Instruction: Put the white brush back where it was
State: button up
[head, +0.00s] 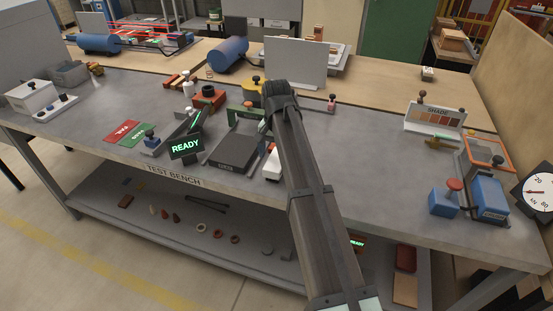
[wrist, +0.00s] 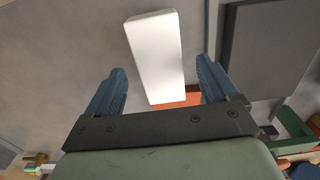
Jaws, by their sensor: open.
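The white brush (head: 272,166) lies on the grey test bench (head: 345,175), just right of the dark square plate (head: 234,152). In the wrist view the brush is a long white block (wrist: 156,50) with an orange-red part at its lower end. My gripper (wrist: 160,65) is open, with one blue finger on each side of the brush's lower part. Gaps show between the fingers and the brush. I cannot tell the height of the fingertips above it. In the head view my arm hides the fingers.
A READY display (head: 186,146) stands left of the plate. A green-sided fixture (head: 247,117) and an upright grey panel (head: 296,62) are behind. Blue devices (head: 490,198) and a shade chart (head: 434,117) stand at right. Bench between my arm and the blue devices is clear.

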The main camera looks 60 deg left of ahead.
aim_at(277, 158)
notch_tip(277, 158, up, 9)
dwell(0.4)
jog(key=shift+o, duration=0.4)
jog(key=shift+o, duration=0.8)
jog(key=shift+w+a+r, duration=0.15)
jog(key=shift+a, duration=0.1)
jog(key=w+a+r, duration=0.3)
jog(key=w+a, duration=0.3)
jog(key=a, duration=0.2)
jog(key=f, duration=0.9)
jog(key=shift+s+d+f, duration=0.15)
jog(key=shift+d+f, duration=0.15)
jog(key=shift+f, duration=0.05)
jog(key=shift+r, duration=0.15)
notch_tip(277, 158, up, 10)
